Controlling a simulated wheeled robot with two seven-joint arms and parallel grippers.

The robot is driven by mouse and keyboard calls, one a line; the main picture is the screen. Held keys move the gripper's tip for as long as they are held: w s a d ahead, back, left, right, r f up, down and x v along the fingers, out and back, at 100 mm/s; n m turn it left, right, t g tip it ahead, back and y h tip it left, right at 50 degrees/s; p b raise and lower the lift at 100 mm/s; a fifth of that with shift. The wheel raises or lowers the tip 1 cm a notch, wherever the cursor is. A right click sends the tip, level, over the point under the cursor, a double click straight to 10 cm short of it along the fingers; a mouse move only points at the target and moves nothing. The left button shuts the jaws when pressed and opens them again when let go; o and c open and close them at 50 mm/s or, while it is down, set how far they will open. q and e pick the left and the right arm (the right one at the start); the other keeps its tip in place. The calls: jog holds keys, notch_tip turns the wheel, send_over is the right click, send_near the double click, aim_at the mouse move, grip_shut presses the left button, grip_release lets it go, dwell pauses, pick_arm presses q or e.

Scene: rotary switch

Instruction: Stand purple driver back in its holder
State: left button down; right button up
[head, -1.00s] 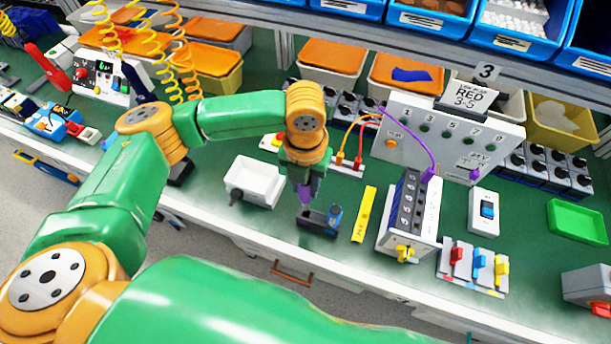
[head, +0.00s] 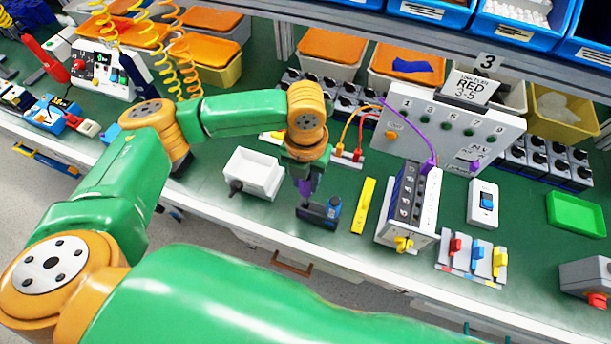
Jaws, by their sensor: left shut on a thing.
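My left gripper (head: 305,180) points down at the middle of the bench, near its front edge. It is shut on the purple driver (head: 305,188), of which only a small purple part shows. The small dark holder (head: 318,216) stands directly below, with a blue piece (head: 334,206) at its right end. The driver looks upright over the left part of the holder. The gripper hides its upper part, and I cannot tell whether its lower end is inside the holder. My right gripper is out of the picture.
A white bin (head: 254,172) stands close on the left. A yellow strip (head: 364,205) lies close on the right, then a switch box with a yellow knob (head: 403,244). A grey panel (head: 440,125) with orange and purple cables stands behind.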

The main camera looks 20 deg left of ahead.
aim_at(305, 203)
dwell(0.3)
pick_arm(q)
jog(key=shift+p, duration=0.45)
jog(key=shift+f, duration=0.15)
jog(key=shift+f+b, duration=2.05)
jog(key=shift+f, duration=1.3)
jog(key=c, duration=0.5)
grip_release()
